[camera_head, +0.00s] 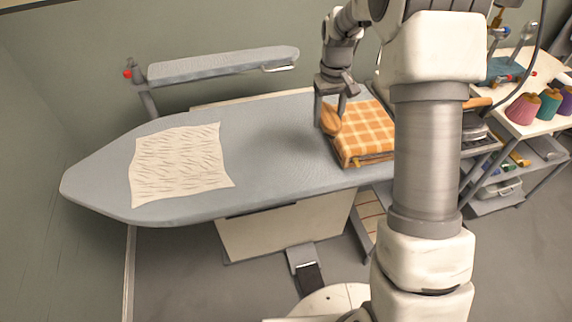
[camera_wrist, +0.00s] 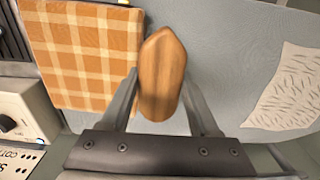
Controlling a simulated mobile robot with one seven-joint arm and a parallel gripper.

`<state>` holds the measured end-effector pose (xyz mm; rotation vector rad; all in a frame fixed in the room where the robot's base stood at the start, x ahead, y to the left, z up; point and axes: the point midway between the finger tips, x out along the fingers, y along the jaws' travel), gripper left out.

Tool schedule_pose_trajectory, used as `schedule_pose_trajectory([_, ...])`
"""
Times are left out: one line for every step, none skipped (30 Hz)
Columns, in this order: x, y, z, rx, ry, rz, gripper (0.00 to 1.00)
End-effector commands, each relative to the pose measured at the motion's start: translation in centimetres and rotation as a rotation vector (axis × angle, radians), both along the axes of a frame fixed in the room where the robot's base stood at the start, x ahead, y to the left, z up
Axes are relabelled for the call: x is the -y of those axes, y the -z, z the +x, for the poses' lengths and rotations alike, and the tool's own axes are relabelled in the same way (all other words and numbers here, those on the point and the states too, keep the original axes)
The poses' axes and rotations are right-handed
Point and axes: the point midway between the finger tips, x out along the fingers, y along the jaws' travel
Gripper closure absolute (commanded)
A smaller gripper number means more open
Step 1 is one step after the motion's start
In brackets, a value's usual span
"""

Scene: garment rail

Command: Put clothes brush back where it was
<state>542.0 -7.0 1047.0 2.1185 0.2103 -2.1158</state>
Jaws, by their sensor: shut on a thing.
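The clothes brush (camera_wrist: 162,75) has a brown wooden back and is between the fingers of my gripper (camera_wrist: 160,100) in the wrist view. In the head view my gripper (camera_head: 331,108) is shut on the brush (camera_head: 330,121), at the left edge of a folded orange checked cloth (camera_head: 366,131). The cloth also shows in the wrist view (camera_wrist: 80,50), left of the brush. I cannot tell whether the brush touches the board or the cloth. The brush's underside is hidden.
The grey ironing board (camera_head: 270,135) is clear between the brush and a crumpled cream cloth (camera_head: 180,163). A narrow sleeve board (camera_head: 220,66) stands behind. A shelf cart with thread cones (camera_head: 522,108) is at the right. My arm hides part of the board's right end.

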Motion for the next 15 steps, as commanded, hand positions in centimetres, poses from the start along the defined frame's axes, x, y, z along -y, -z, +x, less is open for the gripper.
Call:
schedule_pose_trajectory([-0.5, 0.2, -0.1, -0.001, -0.005, 0.001, 0.99])
schedule_pose_trajectory([-0.9, 0.4, -0.2, -0.003, -0.007, 0.000, 0.99])
schedule_pose_trajectory([-1.6, 0.8, -0.4, -0.004, -0.009, 0.000, 0.99])
schedule_pose_trajectory([-2.1, 1.1, -0.6, -0.004, -0.009, 0.000, 0.99])
schedule_pose_trajectory([-2.8, 1.5, -0.8, -0.005, -0.010, 0.000, 0.99])
schedule_pose_trajectory([-3.7, 2.1, -1.1, -0.005, -0.011, 0.000, 0.99])
schedule_pose_trajectory([-4.4, 2.5, -1.3, -0.005, -0.010, 0.000, 0.99])
schedule_pose_trajectory([-5.0, 2.9, -1.5, -0.005, -0.011, 0.000, 0.99])
schedule_pose_trajectory([-5.9, 3.5, -1.7, -0.004, -0.010, 0.000, 0.99])
schedule_pose_trajectory([-6.6, 3.9, -2.0, -0.004, -0.010, 0.000, 0.99])
schedule_pose_trajectory([-7.2, 4.3, -2.2, -0.005, -0.009, 0.000, 0.99])
schedule_pose_trajectory([-8.0, 4.8, -2.4, -0.005, -0.009, 0.000, 0.99])
schedule_pose_trajectory([-8.5, 5.2, -2.5, -0.004, -0.008, 0.000, 0.99])
schedule_pose_trajectory([-9.1, 5.5, -2.7, -0.004, -0.008, 0.000, 0.99])
schedule_pose_trajectory([-9.6, 5.8, -2.9, -0.003, -0.007, -0.001, 0.99])
